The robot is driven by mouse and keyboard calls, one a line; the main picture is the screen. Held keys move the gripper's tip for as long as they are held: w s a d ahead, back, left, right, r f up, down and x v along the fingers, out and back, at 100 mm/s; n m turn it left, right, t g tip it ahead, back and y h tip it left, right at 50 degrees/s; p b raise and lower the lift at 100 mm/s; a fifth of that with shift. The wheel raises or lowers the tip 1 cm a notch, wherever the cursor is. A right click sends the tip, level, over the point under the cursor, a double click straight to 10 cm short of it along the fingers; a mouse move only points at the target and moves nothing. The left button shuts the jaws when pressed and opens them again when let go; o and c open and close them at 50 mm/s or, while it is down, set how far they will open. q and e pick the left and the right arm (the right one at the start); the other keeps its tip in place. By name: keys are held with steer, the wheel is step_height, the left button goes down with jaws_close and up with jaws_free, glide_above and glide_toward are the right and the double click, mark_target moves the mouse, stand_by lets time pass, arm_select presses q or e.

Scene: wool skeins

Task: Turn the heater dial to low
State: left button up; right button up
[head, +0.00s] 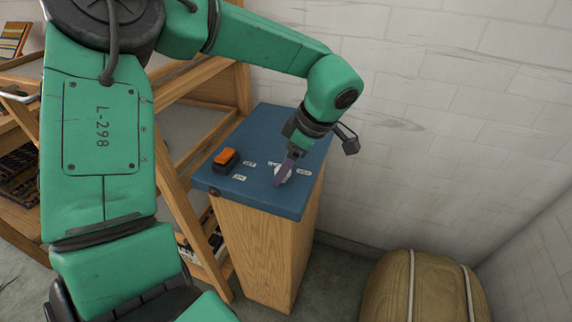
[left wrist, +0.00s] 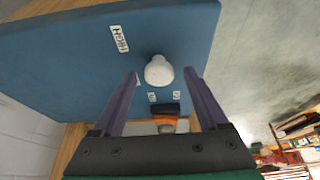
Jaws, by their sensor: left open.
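The heater dial is a white knob (left wrist: 158,71) on the blue top of a wooden stand. In the head view the dial (head: 283,174) is partly hidden by my left gripper (head: 286,166). The left wrist view shows my left gripper (left wrist: 162,77) open, its two purple fingers apart, with the dial between and just beyond their tips. I see no contact. A label reading HIGH (left wrist: 119,39) lies to the dial's upper left there; other small labels are too small to read. I cannot tell which setting the dial points to. My right gripper is not in view.
An orange-and-black switch (head: 226,159) sits on the blue top (head: 262,122), left of the dial. A white brick wall stands close behind and to the right. A wooden shelf rack (head: 178,205) is at left, and a tan pouf (head: 424,288) stands at lower right.

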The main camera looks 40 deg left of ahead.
arm_select(q)
steer(key=shift+f, duration=0.1)
jaws_close()
